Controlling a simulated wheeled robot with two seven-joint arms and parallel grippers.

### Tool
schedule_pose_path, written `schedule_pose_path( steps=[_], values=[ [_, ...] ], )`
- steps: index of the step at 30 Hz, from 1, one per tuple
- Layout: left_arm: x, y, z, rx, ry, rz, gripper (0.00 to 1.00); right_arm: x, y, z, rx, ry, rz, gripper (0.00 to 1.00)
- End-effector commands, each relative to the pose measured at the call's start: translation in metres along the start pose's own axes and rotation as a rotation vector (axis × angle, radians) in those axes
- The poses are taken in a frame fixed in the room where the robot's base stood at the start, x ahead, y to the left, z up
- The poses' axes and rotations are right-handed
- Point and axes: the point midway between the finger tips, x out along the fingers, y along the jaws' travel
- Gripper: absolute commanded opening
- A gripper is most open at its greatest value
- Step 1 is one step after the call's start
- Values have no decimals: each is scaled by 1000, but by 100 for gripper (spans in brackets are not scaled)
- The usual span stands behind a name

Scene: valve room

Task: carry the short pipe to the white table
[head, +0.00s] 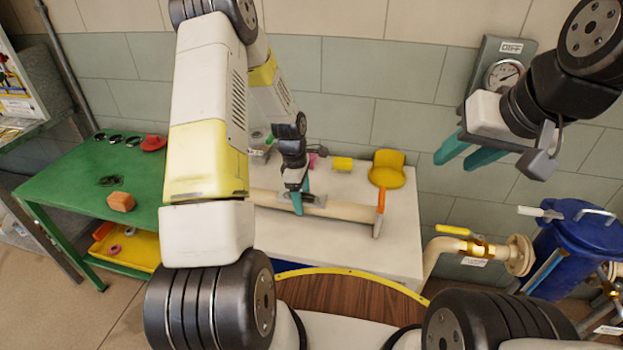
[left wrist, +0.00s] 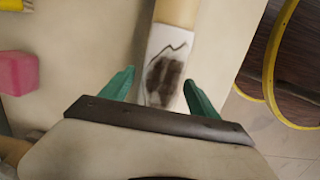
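The short pipe (head: 345,209), a long beige tube, lies flat on the white table (head: 400,252). In the left wrist view the pipe (left wrist: 178,12) has a white section with a dark smudge. My left gripper (head: 298,202) is at the pipe, and my arm hides part of it and its left end. In the left wrist view my left gripper's teal fingers (left wrist: 157,80) stand apart on either side of the white section, with gaps showing. I cannot tell how far down they reach. My right gripper (head: 453,163) is open and empty, raised near the wall gauge.
A yellow hard hat (head: 387,171), yellow cylinder (head: 342,163) and pink block (left wrist: 17,73) are on the table behind. A green table (head: 75,180) is left; a blue barrel (head: 580,245) and valve piping (head: 470,248) are right.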

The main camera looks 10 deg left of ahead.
Motion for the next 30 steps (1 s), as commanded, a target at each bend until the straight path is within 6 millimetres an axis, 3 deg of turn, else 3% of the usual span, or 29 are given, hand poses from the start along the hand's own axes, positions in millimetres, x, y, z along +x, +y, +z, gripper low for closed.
schedule_pose_path(
  steps=[9,13,24,30],
  values=[
    [-1,0,0,0,0,1,72,0,0,0,0,0,0,36],
    [-11,1,0,0,1,3,72,0,0,0,0,0,0,36],
    [-87,1,0,0,1,5,72,0,0,0,0,0,0,36],
    [-115,1,0,0,1,3,72,0,0,0,0,0,0,36]
  ],
)
